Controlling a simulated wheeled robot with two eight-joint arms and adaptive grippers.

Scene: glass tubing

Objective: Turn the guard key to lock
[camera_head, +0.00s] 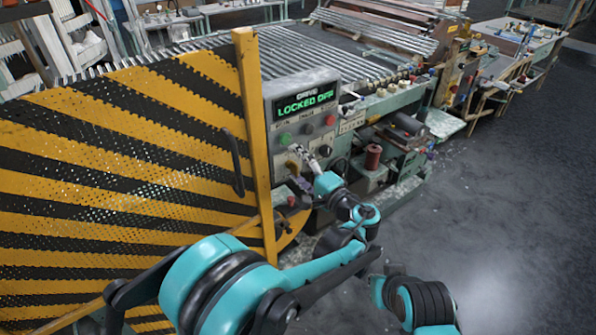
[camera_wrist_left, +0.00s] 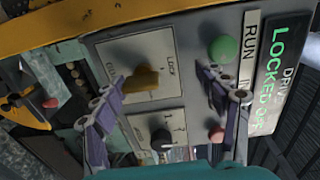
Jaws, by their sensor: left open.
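The yellow guard key (camera_wrist_left: 141,79) sits on a pale plate (camera_wrist_left: 160,45) in the left wrist view. The plate carries a LOCK label on one side and a partly hidden label on the other. My left gripper (camera_wrist_left: 162,80) is open, with one finger on each side of the key; the left finger is closer to it. I cannot tell whether either finger touches the key. In the head view my left gripper (camera_head: 301,156) is at the control panel (camera_head: 287,113), and the key is not clearly visible.
The display (camera_head: 306,104) reads DRIVE, LOCKED OFF. A green button (camera_wrist_left: 222,49), a red button (camera_wrist_left: 216,134) and a black selector knob (camera_wrist_left: 161,139) are close to my fingers. A striped yellow-black guard (camera_head: 120,150) with a yellow post stands left of the panel.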

